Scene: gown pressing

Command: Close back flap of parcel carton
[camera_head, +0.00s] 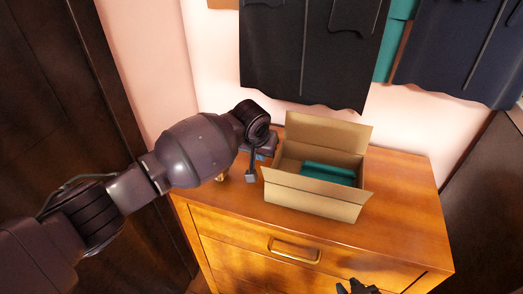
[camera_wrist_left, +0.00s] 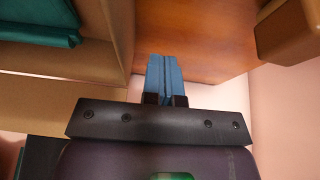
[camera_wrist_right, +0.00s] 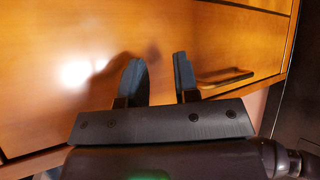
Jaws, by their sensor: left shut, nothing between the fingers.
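The parcel carton (camera_head: 309,204) sits on the wooden cabinet with its top open. Its back flap (camera_head: 326,131) stands up, leaning back toward the wall. The front flap (camera_head: 318,185) slopes outward. A teal folded cloth (camera_head: 328,173) lies inside, and also shows in the left wrist view (camera_wrist_left: 35,25). My left gripper (camera_wrist_left: 162,75) is shut and empty beside the carton's left side; its arm partly hides it in the head view. In the left wrist view the carton wall (camera_wrist_left: 119,30) is close to its left. My right gripper (camera_wrist_right: 158,72) is open and empty before the cabinet front.
The cabinet top (camera_head: 405,200) is clear right of the carton. A brown block-like object (camera_wrist_left: 290,30) stands near my left gripper. Dark garments (camera_head: 310,50) hang on the wall behind the carton. A drawer handle (camera_head: 294,251) sticks out from the cabinet front.

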